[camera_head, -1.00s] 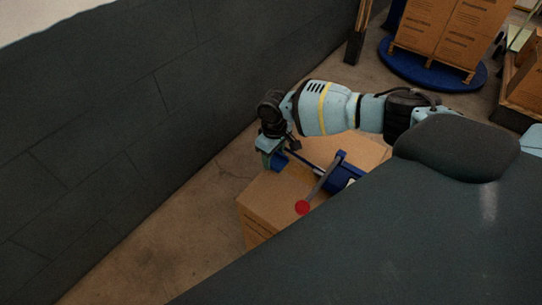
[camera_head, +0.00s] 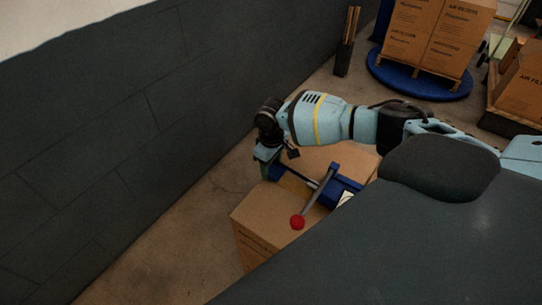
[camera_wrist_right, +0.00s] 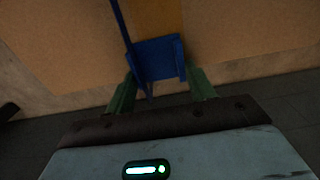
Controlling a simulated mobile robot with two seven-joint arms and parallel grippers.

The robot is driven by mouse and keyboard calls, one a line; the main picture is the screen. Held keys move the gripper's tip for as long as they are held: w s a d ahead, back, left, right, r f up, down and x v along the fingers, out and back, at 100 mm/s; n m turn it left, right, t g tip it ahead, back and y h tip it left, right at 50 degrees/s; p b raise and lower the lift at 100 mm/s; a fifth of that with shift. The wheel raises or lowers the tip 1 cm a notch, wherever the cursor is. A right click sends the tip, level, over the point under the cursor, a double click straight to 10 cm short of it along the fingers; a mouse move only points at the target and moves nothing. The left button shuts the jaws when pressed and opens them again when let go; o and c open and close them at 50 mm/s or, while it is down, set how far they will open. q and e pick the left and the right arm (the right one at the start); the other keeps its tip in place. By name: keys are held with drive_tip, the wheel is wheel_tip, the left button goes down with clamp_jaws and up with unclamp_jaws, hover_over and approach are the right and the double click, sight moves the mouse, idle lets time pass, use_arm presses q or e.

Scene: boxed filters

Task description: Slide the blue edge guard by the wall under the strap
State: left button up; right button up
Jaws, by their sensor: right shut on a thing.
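The blue edge guard (camera_wrist_right: 158,58) sits between the green fingers of my right gripper (camera_wrist_right: 161,90), at the wall-side edge of a cardboard box (camera_head: 262,215). In the head view the right gripper (camera_head: 268,166) is at that box edge, and the guard (camera_head: 277,173) shows only as a small blue patch. The right gripper is shut on the guard. A thin dark blue strap (camera_wrist_right: 122,30) runs down across the guard's left side in the wrist view. I cannot tell whether the guard lies under it or beside it. My left gripper is not in view.
A blue tool with a grey lever and red knob (camera_head: 297,222) sits on the box top. The dark wall (camera_head: 120,130) stands left, with a narrow strip of floor (camera_head: 165,255) between. Stacked cartons (camera_head: 437,35) stand on a blue round base (camera_head: 420,80) at the back right.

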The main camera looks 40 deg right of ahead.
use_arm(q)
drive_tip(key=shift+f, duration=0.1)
use_arm(e)
drive_tip(key=shift+d, duration=0.15)
drive_tip(key=shift+w+d, duration=0.3)
drive_tip(key=shift+d, duration=0.45)
drive_tip(key=o, duration=1.1)
drive_tip(key=shift+c, duration=0.2)
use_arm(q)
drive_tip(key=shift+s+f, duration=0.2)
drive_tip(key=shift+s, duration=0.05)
use_arm(e)
wheel_tip(320, 180, up, 7)
drive_tip(key=shift+f, duration=0.1)
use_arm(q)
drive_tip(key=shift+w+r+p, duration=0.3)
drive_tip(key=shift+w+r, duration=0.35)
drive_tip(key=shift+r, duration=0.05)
use_arm(e)
drive_tip(key=shift+r, duration=0.5)
